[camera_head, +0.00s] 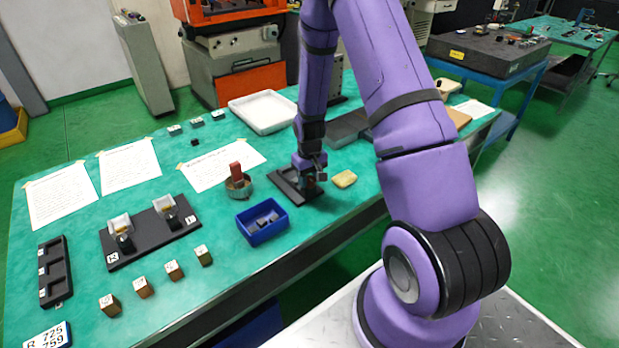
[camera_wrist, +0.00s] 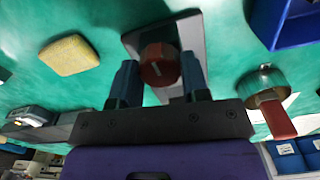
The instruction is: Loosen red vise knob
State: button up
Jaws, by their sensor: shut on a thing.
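The red vise knob (camera_wrist: 157,68) shows in the wrist view, a faceted red knob with a pale mark on its face. It sits over a dark grey vise base (camera_wrist: 190,35). My gripper (camera_wrist: 160,75) has one finger on each side of the knob and is shut on it. In the head view, my gripper (camera_head: 311,178) points down at the dark vise base (camera_head: 288,184) on the green table, and the knob is mostly hidden by the gripper.
A yellow sponge-like block (camera_head: 344,179) lies right of the vise. A blue bin (camera_head: 248,236) with dark parts stands front left. A round metal cup with a red block (camera_head: 237,171) stands left. A white tray (camera_head: 238,104) is behind. Paper sheets and small blocks lie further left.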

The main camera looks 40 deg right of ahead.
aim_at(309, 179)
jog(key=o, duration=0.9)
jog(key=shift+o, duration=0.2)
notch_tip(309, 179, up, 11)
jog(key=shift+f, duration=0.1)
dwell(0.4)
